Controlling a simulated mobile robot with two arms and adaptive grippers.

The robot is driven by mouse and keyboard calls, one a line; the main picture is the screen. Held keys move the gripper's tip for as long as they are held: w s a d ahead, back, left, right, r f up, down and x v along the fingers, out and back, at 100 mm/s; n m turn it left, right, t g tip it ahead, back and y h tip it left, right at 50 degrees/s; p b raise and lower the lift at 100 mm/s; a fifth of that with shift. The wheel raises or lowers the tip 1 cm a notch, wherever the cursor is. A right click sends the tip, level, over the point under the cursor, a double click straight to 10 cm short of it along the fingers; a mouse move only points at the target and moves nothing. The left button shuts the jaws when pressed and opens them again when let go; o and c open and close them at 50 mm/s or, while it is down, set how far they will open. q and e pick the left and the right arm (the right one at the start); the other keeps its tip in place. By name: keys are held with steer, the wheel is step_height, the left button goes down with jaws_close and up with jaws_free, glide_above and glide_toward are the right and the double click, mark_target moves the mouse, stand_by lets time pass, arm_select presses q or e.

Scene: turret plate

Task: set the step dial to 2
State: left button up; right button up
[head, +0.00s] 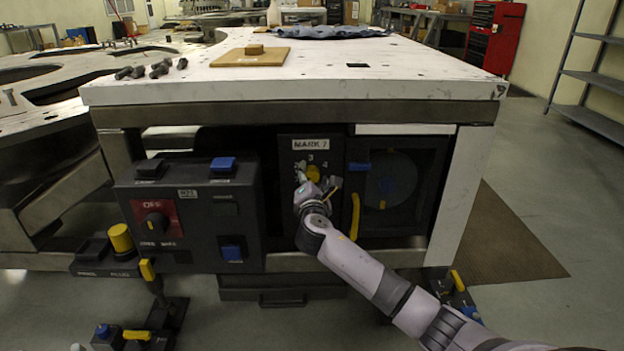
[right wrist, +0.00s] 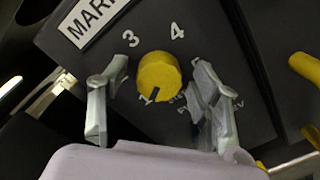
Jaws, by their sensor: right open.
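The step dial is a yellow round knob (head: 313,173) on the dark panel under the label MARK 7, with numerals around it. In the right wrist view the knob (right wrist: 158,75) shows a dark pointer mark toward the bottom of the picture, away from the clear 3 and 4. My right gripper (head: 319,187) is in front of the dial. Its open fingers (right wrist: 165,72) stand on either side of the knob, seemingly apart from it. My left gripper is not in view.
Right of the dial are a yellow vertical handle (head: 354,215) and a dark round window (head: 390,180). Left is a control box (head: 190,205) with an OFF switch and blue buttons. The white tabletop (head: 400,75) overhangs the panel.

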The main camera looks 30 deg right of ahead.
steer(key=c, duration=1.2)
steer(key=shift+o, duration=0.2)
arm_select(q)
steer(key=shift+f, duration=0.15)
arm_select(e)
steer(key=shift+m, duration=0.4)
steer(key=m, duration=0.3)
steer(key=shift+f+m, duration=0.1)
steer(key=shift+m, duration=2)
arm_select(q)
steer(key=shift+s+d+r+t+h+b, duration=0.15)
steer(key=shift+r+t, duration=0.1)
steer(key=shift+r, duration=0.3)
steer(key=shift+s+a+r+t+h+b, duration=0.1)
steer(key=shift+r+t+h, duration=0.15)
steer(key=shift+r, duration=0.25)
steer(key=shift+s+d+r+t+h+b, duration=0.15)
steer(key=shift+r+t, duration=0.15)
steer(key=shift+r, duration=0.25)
arm_select(e)
steer(key=shift+f+m, duration=0.1)
steer(key=shift+m, duration=1.7)
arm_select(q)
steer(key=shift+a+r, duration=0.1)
